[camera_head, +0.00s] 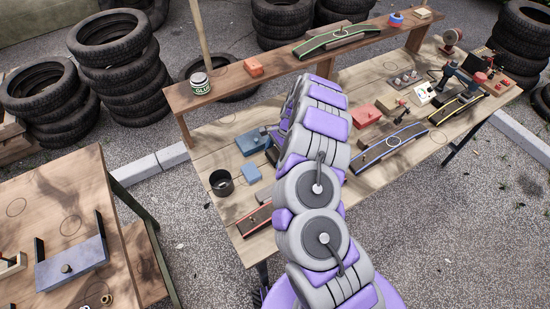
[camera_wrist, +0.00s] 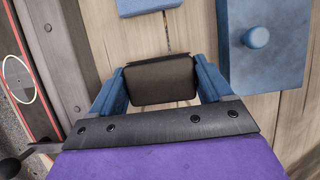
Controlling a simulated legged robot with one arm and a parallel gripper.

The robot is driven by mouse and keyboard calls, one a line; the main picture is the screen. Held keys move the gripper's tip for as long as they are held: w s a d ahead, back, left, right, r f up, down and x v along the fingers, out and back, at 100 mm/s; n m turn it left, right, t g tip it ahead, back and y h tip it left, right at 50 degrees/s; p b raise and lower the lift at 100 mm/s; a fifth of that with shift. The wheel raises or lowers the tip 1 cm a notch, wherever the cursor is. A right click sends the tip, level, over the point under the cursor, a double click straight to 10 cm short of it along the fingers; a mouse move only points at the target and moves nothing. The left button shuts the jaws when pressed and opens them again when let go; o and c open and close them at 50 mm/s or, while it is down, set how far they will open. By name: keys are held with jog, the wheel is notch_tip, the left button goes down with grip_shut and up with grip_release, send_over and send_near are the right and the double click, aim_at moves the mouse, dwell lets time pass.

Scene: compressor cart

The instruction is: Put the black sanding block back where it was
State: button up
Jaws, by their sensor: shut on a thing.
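The black sanding block (camera_wrist: 160,78) sits between the two blue fingers of my gripper (camera_wrist: 158,72) in the wrist view. The fingers press on its left and right ends, so my gripper is shut on it. Bare wooden planks show beyond the block; I cannot tell its height above them. In the head view my purple and grey arm reaches over the workbench and hides both my gripper and the block. Drawn circles mark the bench, the shelf and the left table, but none is visibly tied to the block.
A blue knobbed block (camera_wrist: 262,45) lies right of my gripper, and a red-edged strip (camera_wrist: 22,75) lies left. On the workbench (camera_head: 205,148) stands a black cup (camera_head: 221,183). Tools crowd the bench's right end.

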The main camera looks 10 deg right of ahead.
jog(key=shift+a+f, duration=0.1)
jog(key=shift+f, duration=0.8)
jog(key=shift+d, duration=0.25)
